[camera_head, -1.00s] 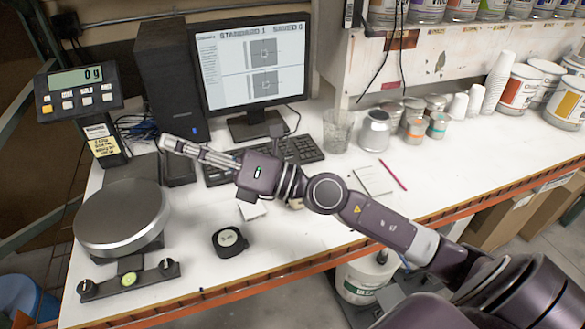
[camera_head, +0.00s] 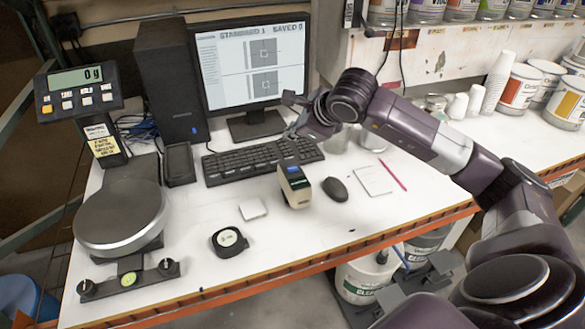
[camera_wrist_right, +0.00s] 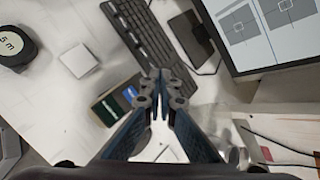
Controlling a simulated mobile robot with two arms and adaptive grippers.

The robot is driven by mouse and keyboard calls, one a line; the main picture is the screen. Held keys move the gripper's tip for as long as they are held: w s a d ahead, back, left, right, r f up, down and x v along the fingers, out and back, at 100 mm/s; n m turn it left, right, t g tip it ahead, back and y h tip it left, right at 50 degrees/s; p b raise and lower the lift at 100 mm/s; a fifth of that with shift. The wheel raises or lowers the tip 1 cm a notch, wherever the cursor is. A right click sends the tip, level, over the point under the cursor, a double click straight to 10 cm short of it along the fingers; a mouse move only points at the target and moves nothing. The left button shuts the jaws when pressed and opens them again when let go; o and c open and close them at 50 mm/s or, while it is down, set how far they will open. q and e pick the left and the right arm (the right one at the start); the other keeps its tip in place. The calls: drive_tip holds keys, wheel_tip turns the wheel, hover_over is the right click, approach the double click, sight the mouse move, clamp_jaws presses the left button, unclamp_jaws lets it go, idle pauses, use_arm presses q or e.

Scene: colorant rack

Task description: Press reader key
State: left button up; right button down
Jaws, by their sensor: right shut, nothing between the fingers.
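The reader appears to be the small beige and dark handheld device (camera_head: 293,186) with a lit blue-green screen, standing on the white table in front of the keyboard. In the right wrist view its screen face (camera_wrist_right: 116,102) lies just left of the fingers, partly hidden by them. Its keys are too small to make out. My right gripper (camera_head: 292,134) is above and behind the reader in the head view, over the keyboard's far edge, pointing downward. Its fingertips (camera_wrist_right: 161,78) are together and empty, apart from the reader as far as I can tell. My left gripper is out of view.
A keyboard (camera_head: 262,160) and monitor (camera_head: 253,60) stand behind the reader. A mouse (camera_head: 335,189) is right of it. A white block (camera_head: 253,209) and tape measure (camera_head: 229,241) lie left. A scale (camera_head: 122,215) stands far left. The front table edge is mostly clear.

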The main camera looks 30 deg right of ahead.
drive_tip(key=shift+d, duration=0.35)
drive_tip(key=b, duration=0.4)
hover_over(294, 170)
wheel_tip(294, 170, down, 8)
drive_tip(key=shift+r, duration=0.1)
drive_tip(key=shift+w+f+b, duration=0.1)
drive_tip(key=shift+f+b, duration=0.4)
drive_tip(key=shift+b, duration=0.25)
idle(0.8)
drive_tip(key=shift+f+b, duration=0.4)
drive_tip(key=shift+b, duration=0.3)
